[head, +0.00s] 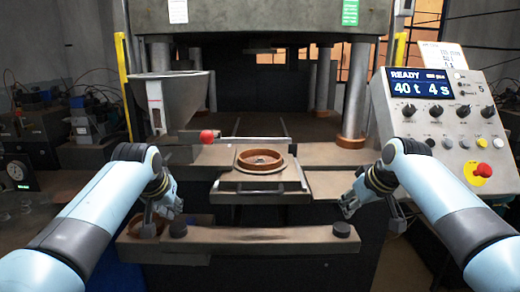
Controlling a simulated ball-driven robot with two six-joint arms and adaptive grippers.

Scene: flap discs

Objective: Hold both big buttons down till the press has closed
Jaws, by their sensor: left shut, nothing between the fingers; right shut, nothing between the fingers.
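Two dark round buttons stand on the front bar (255,235) of the press: the left button (178,229) and the right button (341,229). My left gripper (172,207) is shut and empty, just above the left button in the picture. My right gripper (348,208) is shut and empty, just above the right button. A small gap seems to show at both, and neither button looks pressed. The press head (270,18) is raised, with an open space below. The control panel display (420,85) reads READY, 40 t, 4 s.
A brown ring mould (261,160) sits on a plate at the press front, between my arms. A red knob (207,136) is left of it. A metal hopper (185,100) stands at left. A red stop button (484,170) is on the right panel.

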